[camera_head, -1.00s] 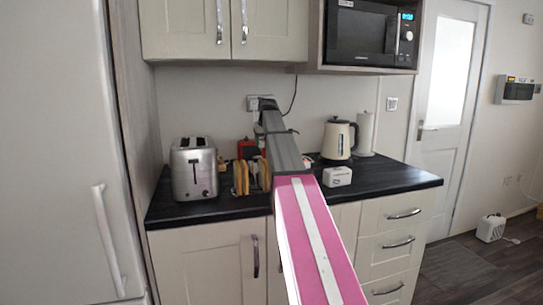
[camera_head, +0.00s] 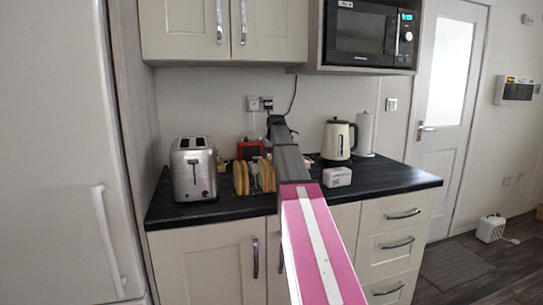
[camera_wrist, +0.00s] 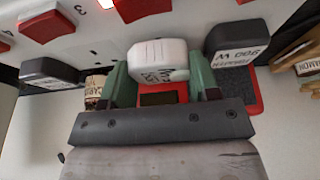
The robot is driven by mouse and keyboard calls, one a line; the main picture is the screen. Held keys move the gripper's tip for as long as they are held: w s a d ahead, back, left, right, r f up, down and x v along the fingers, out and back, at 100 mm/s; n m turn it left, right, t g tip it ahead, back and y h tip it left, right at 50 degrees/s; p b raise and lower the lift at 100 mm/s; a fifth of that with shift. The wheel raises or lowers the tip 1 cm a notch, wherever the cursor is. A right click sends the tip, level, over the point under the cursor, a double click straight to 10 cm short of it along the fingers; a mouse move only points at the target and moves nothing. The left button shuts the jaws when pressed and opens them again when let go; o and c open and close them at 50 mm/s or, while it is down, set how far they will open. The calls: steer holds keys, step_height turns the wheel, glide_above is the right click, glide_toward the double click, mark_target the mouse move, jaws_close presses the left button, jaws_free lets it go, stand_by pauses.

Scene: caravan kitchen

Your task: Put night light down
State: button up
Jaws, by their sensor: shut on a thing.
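The night light is most likely the small white block with dark print (camera_wrist: 157,50) in the wrist view. It sits between the two green fingers of my gripper (camera_wrist: 162,78), which is shut on it. In the head view, my gripper (camera_head: 275,122) is above the back of the black worktop (camera_head: 210,208), in front of the wall and just below the wall sockets (camera_head: 260,103). The night light cannot be made out there. Whether it touches anything behind it is unclear.
A toaster (camera_head: 193,168), wooden rack (camera_head: 254,177), red item (camera_head: 250,149), white box (camera_head: 337,177) and kettle (camera_head: 339,140) stand on the worktop. Black plugs (camera_wrist: 237,45) flank the held block, near a white panel with red switches (camera_wrist: 48,27).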

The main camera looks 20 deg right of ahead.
steer(key=shift+f, duration=0.3)
steer(key=o, duration=0.6)
steer(key=shift+o, duration=0.2)
steer(key=v, duration=1.2)
steer(key=shift+r, duration=0.35)
